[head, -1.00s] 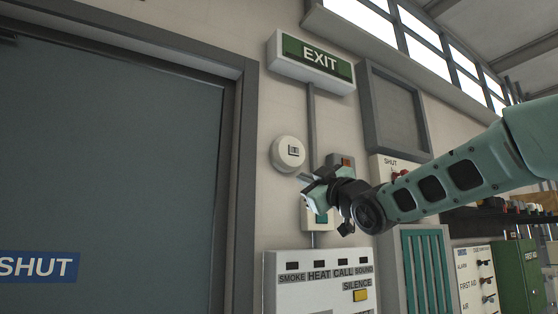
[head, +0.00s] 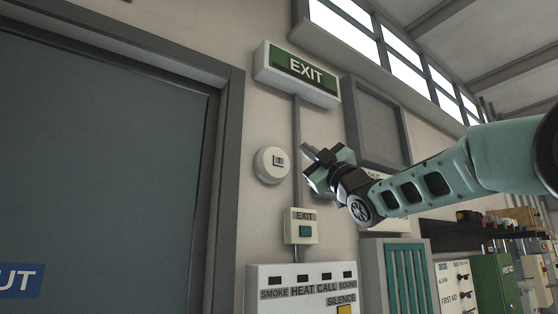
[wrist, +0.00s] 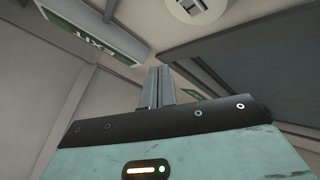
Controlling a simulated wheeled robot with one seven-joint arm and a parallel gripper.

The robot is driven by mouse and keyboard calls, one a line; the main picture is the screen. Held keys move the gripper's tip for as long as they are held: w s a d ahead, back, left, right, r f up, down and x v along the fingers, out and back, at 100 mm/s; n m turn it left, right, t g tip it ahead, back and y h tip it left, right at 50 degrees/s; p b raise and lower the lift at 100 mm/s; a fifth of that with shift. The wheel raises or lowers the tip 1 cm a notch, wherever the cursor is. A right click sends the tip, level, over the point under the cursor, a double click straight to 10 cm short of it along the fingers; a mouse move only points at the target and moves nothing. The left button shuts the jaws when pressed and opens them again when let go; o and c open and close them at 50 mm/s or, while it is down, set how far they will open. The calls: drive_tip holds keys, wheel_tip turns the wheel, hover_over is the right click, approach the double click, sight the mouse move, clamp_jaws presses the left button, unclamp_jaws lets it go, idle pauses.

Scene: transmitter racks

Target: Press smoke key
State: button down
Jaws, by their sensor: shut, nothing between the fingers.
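The white alarm panel (head: 290,304) is on the wall at the bottom centre of the head view, its lower part cut off by the frame. A small dark rectangle (head: 275,281) sits above the printed word SMOKE at its left end. Similar dark rectangles sit above HEAT, CALL and SOUND. My gripper (head: 308,152) is well above the panel, pointing up and left, right of the round wall device. Its fingers are together and empty, which the wrist view also shows (wrist: 157,88). The panel is not seen in the wrist view.
A round white device (head: 271,165), a small EXIT box (head: 301,227) with a green button and a green EXIT sign (head: 298,73) are on the wall. A yellow SILENCE button (head: 345,310) is low on the panel. A closed door (head: 100,160) fills the left.

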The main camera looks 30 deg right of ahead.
sight(279, 161)
drive_tip(key=w+p, duration=0.2)
drive_tip(key=w, duration=0.5)
drive_tip(key=shift+w+a, duration=0.15)
drive_tip(key=shift+w, duration=0.25)
drive_tip(key=shift+w+f, duration=0.1)
idle(1.6)
drive_tip(key=shift+w, duration=0.3)
drive_tip(key=shift+w, duration=0.35)
idle(0.6)
drive_tip(key=shift+s+b, duration=0.1)
drive_tip(key=shift+b, duration=0.3)
drive_tip(key=shift+s+b, duration=0.6)
drive_tip(key=shift+s, duration=0.05)
